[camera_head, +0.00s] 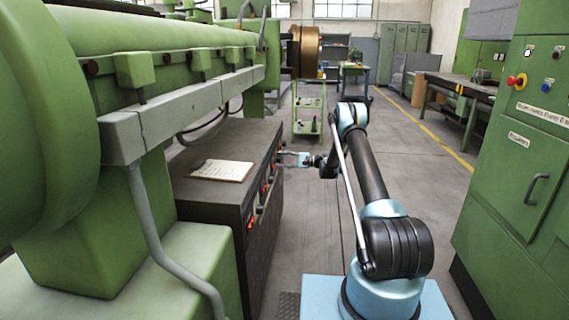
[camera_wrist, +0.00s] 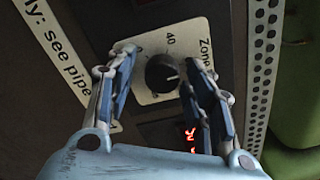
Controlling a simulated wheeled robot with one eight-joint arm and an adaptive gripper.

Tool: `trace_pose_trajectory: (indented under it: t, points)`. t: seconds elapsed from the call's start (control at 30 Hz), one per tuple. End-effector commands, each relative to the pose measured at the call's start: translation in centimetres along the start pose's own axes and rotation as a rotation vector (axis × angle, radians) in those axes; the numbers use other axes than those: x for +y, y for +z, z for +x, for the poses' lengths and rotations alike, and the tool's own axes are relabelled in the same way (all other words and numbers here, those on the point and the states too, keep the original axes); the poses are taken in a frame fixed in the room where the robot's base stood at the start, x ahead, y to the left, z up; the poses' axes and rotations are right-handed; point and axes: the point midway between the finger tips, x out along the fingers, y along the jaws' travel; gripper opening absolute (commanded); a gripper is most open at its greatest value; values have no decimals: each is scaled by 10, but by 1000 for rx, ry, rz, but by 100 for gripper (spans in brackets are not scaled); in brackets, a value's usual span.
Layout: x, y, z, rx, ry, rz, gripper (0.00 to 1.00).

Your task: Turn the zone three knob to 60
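In the wrist view a round black knob (camera_wrist: 158,72) sits on a white dial plate (camera_wrist: 150,98) with "40" and "Zone" printed on it; the zone number is not readable. A light pointer mark shows at the knob's right side. My gripper (camera_wrist: 158,65) is open, with one finger on each side of the knob; gaps show between fingers and knob. Red digits (camera_wrist: 191,138) glow below the plate, partly hidden by my right finger. In the head view my gripper (camera_head: 290,158) is at the front of the dark control cabinet (camera_head: 225,200); the knob is too small to tell there.
A paper sheet (camera_head: 222,170) lies on the cabinet top. The green extruder (camera_head: 150,40) overhangs the cabinet at left. A green electrical cabinet (camera_head: 520,170) stands at right. A green trolley (camera_head: 308,115) stands behind. The floor between is open.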

Motion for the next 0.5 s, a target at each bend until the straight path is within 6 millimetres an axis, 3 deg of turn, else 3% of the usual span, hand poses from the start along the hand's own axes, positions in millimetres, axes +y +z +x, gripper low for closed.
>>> trace_pose_trajectory:
  t: [0.33, 0.5]
  points:
    - [-1, 1, -1, -2, -1, 0, 51]
    - [-1, 0, -19, 0, -2, 0, 51]
